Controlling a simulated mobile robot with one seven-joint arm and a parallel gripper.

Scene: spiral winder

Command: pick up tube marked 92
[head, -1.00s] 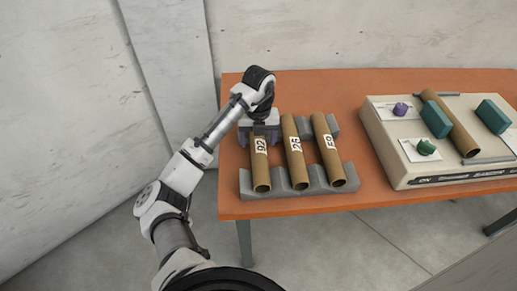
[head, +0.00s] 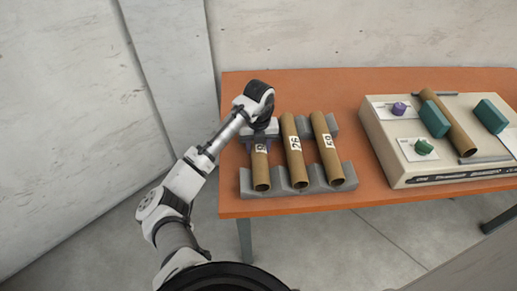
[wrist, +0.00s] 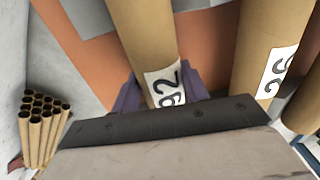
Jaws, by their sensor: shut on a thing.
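The brown cardboard tube marked 92 (head: 261,176) lies leftmost in the grey rack (head: 292,190), its near end in a notch of the front bar. My gripper (head: 261,146) is shut on this tube from above. Its upper part covers the tube's far end and part of the label in the head view. In the wrist view my gripper's purple fingers (wrist: 158,94) sit on both sides of the tube (wrist: 142,35), and the white label reads 92. The tube still appears to rest in the rack.
A tube marked 26 (head: 295,160) lies close to the right, with another labelled tube (head: 327,155) beyond it. A beige machine (head: 395,160) with teal blocks (head: 435,119) and a tube stands farther right. The wrist view shows a bundle of upright tubes (wrist: 42,132) at left.

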